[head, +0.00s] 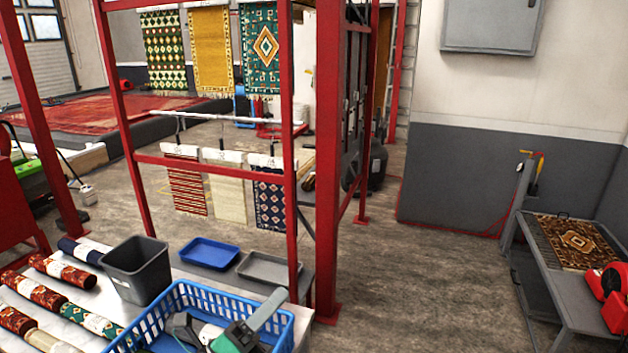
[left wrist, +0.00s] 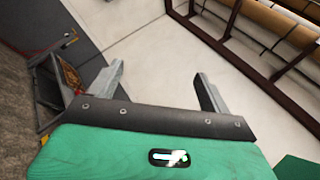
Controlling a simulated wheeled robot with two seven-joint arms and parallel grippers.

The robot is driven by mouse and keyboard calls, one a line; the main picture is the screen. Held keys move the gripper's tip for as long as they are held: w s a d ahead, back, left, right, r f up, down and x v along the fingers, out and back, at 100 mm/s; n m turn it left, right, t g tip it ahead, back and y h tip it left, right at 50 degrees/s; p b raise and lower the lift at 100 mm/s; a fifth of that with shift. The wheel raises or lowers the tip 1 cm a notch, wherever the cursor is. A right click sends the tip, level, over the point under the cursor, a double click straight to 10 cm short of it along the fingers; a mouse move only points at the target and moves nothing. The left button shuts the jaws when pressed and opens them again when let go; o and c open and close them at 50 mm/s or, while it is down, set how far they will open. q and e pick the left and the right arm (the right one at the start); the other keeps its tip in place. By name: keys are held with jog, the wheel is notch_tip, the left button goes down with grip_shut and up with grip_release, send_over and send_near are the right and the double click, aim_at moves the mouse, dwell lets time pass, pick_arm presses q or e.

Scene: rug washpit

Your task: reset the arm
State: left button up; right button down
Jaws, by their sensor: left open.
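My left gripper (head: 232,308) shows at the bottom of the head view, with a green body, a dark plate and grey fingers. It appears in front of the blue basket (head: 160,305) and hides part of it. I cannot tell how far above the basket it is. In the left wrist view the two grey fingers (left wrist: 160,75) stand apart with nothing between them.
A bench (head: 185,282) holds rolled rugs (head: 62,270), a dark bin (head: 138,268), a blue tray (head: 208,253) and a grey tray (head: 270,267). A red frame (head: 328,170) stands behind it. Open floor (head: 430,270) lies right, before a table (head: 553,268).

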pick_arm(q)
jog(key=s+a+f+n+y, duration=0.2)
jog(key=a+f+n+y, duration=1.55)
jog(key=n, duration=0.85)
jog(key=s+d+f+n+g, duration=0.1)
jog(key=s+f+n+g, duration=0.2)
jog(key=s+f+g, duration=0.55)
jog(key=s+f+n+g, duration=0.3)
jog(key=s+f+n, duration=0.1)
jog(key=s, duration=0.9)
notch_tip(320, 180, down, 34)
jog(key=g+b, duration=0.1)
jog(key=b, duration=0.1)
jog(key=s+a+f+g+b, duration=0.1)
jog(key=s+a+f, duration=0.2)
jog(key=s+f, duration=1.6)
jog(key=shift+f+m, duration=0.3)
jog(key=shift+f, duration=0.05)
jog(key=shift+g+y, duration=0.25)
